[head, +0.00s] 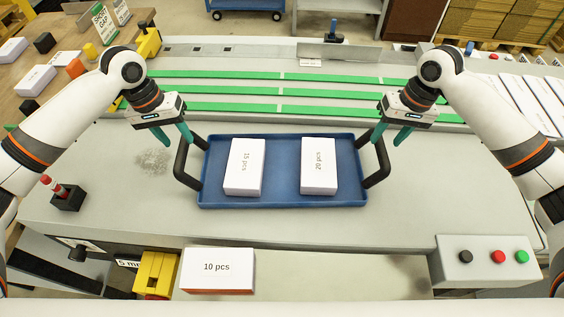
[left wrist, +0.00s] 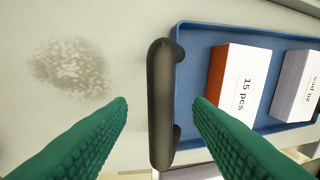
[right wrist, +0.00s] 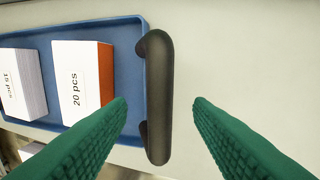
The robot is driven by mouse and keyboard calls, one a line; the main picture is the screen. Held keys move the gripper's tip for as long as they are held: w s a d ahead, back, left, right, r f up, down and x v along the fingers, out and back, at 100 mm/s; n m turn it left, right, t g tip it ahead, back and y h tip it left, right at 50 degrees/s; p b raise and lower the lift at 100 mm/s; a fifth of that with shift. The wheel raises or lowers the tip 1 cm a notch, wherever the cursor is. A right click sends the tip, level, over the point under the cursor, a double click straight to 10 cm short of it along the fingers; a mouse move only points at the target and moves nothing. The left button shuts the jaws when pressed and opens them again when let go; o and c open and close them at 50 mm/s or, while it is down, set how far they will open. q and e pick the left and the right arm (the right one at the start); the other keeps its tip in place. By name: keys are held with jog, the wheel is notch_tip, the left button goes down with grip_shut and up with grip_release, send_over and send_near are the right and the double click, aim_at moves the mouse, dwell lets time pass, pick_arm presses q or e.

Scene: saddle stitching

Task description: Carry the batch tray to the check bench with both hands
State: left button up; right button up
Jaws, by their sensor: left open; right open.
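The blue batch tray (head: 282,199) lies on the grey machine table. It holds two white stacks, one marked 15 pcs (head: 244,167) and one marked 20 pcs (head: 318,166). It has a black handle at each end, the left handle (head: 181,163) and the right handle (head: 381,164). My left gripper (head: 176,138) is open above the left handle; in the left wrist view the handle (left wrist: 161,105) shows between its green fingers. My right gripper (head: 391,138) is open above the right handle; in the right wrist view the handle (right wrist: 157,95) shows between the fingers, closer to the left one.
A stack marked 10 pcs (head: 217,269) sits at the front edge beside a yellow block (head: 155,273). A button box (head: 486,257) is at front right, and a red-topped switch (head: 65,192) at left. Green strips (head: 281,92) run behind the tray.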

aim_at(187, 152)
pick_arm(q)
jog(key=f, duration=0.3)
jog(key=d+f, duration=0.1)
jog(key=f, duration=0.2)
jog(key=shift+s+d+f, duration=0.1)
jog(key=shift+d+f, duration=0.05)
jog(key=shift+f, duration=0.2)
pick_arm(e)
jog(key=f, duration=0.3)
jog(key=a+f, duration=0.1)
jog(key=f, duration=0.2)
jog(key=shift+s+a+f, duration=0.1)
jog(key=shift+a+f, duration=0.1)
jog(key=shift+f, duration=0.15)
pick_arm(q)
jog(key=shift+c, duration=0.5)
pick_arm(e)
jog(key=shift+c, duration=0.4)
pick_arm(q)
grip_shut()
pick_arm(e)
grip_shut()
pick_arm(q)
jog(key=shift+r, duration=0.15)
pick_arm(e)
jog(key=shift+r, duration=0.15)
